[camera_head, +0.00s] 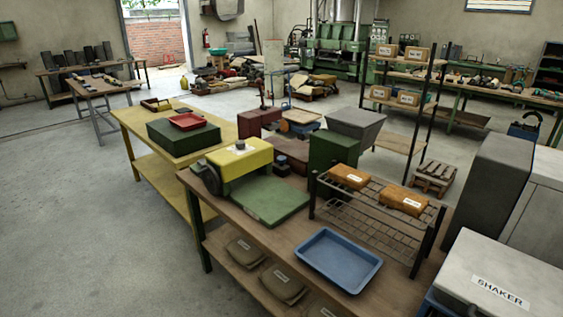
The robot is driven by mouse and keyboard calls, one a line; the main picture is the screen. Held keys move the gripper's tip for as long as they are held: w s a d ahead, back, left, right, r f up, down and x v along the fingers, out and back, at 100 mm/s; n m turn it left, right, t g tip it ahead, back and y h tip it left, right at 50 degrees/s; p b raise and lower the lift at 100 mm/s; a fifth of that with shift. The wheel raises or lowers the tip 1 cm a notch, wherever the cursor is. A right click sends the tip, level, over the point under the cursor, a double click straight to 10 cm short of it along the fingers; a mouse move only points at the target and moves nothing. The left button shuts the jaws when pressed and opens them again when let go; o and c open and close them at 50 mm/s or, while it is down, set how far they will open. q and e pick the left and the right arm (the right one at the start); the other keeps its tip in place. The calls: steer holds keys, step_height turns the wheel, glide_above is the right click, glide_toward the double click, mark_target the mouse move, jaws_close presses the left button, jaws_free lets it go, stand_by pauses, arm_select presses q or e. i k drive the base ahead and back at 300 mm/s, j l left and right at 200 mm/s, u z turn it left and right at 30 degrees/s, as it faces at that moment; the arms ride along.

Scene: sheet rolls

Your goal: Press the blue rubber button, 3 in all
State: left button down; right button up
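I cannot make out a clearly blue rubber button. A small dark knob (240,144) sits on a white label on top of a yellow-and-green machine (243,166); its colour is too dark to tell. The machine stands on the brown bench (248,238), with a flat green plate (262,201) at its front. Neither of my grippers shows in this view.
A blue tray (317,273) lies at the bench's front. A wire rack (373,226) holds orange packs behind it. A grey box labelled SHAKER (500,270) is at lower right. A yellow table (152,138) stands behind. The floor at left is clear.

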mark_target(280, 160)
steer(key=i+j+z, duration=0.3)
steer(key=i+j, duration=0.2)
steer(key=j, duration=0.15)
steer(key=i+j+z, duration=0.1)
steer(key=i+j, duration=0.15)
steer(key=j, duration=0.15)
steer(key=i+j+z, duration=0.15)
steer(key=j, duration=0.2)
steer(key=i+j+z, duration=0.15)
steer(key=j, duration=0.3)
steer(key=i+j+z, duration=0.15)
steer(key=j, duration=0.3)
steer(key=i+j+z, duration=0.15)
steer(key=j, duration=0.3)
steer(key=i+j+z, duration=0.15)
steer(key=j, duration=0.3)
steer(key=i, duration=0.1)
